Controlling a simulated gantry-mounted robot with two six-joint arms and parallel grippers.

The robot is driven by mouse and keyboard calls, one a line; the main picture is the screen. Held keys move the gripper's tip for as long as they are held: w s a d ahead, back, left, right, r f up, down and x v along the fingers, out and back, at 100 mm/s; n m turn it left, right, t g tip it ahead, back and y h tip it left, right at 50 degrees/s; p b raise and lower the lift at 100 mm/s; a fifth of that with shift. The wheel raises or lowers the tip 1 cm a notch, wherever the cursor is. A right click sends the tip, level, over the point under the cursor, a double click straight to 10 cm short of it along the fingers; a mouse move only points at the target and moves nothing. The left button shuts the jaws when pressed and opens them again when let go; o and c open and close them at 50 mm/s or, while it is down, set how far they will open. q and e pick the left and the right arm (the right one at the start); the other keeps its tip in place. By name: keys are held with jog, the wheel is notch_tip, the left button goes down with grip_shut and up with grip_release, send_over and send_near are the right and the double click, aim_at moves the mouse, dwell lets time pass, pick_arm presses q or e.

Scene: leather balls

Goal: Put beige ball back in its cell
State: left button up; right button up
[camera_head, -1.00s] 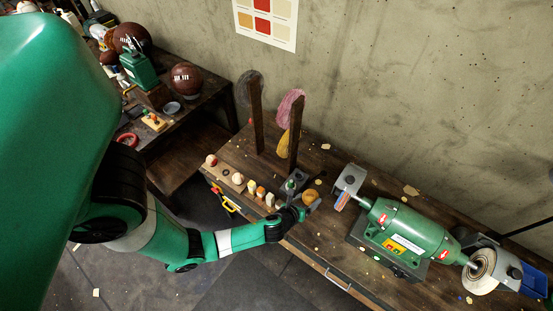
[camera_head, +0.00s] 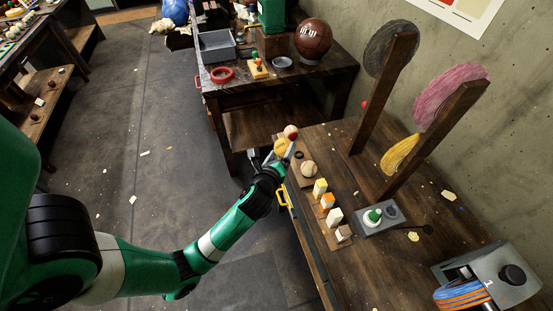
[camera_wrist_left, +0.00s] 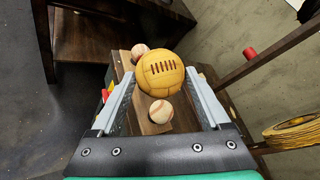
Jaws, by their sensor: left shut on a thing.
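My left gripper (camera_head: 284,154) is shut on the beige ball (camera_head: 281,147), a yellow-tan ball with a laced seam, at the near-left edge of the workbench. In the left wrist view the beige ball (camera_wrist_left: 160,73) sits between the fingertips. It appears over a wooden strip (camera_wrist_left: 152,127), between a white baseball (camera_wrist_left: 161,111) and another red-and-white ball (camera_wrist_left: 140,51). In the head view the white baseball (camera_head: 308,169) and the red-and-white ball (camera_head: 291,132) stand either side of a dark ring-like spot (camera_head: 299,155). The ball's height above the strip is unclear. My right gripper is out of view.
Several small blocks (camera_head: 327,200) stand in a row along the bench edge. A grey holder with a green-topped piece (camera_head: 373,216) is beside them. Upright posts (camera_head: 384,95) carry buffing wheels. A grinder (camera_head: 489,279) occupies the lower right. Another table (camera_head: 330,72) stands behind.

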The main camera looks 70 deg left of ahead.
pick_arm(q)
notch_tip(320, 180, down, 3)
jog(key=shift+w+r+b, duration=0.15)
jog(key=shift+r+b, duration=0.05)
jog(key=shift+b, duration=0.4)
jog(key=shift+d+f+b, duration=0.2)
jog(key=shift+b, duration=0.2)
jog(key=shift+r, duration=0.15)
jog(key=w+a+f+b, duration=0.8)
jog(key=w, duration=0.1)
jog(key=shift+w+a+f+b, duration=0.15)
jog(key=shift+w+f+b, duration=0.05)
jog(key=shift+f+b, duration=0.1)
jog(key=shift+w+a+f+n, duration=0.1)
jog(key=shift+w+f+n, duration=0.05)
jog(key=shift+n, duration=0.15)
jog(key=f+b, duration=0.2)
jog(key=w+a+f, duration=0.1)
jog(key=shift+f+b, duration=0.15)
jog(key=shift+b, duration=0.25)
jog(key=shift+f, duration=0.3)
jog(key=shift+d, duration=0.15)
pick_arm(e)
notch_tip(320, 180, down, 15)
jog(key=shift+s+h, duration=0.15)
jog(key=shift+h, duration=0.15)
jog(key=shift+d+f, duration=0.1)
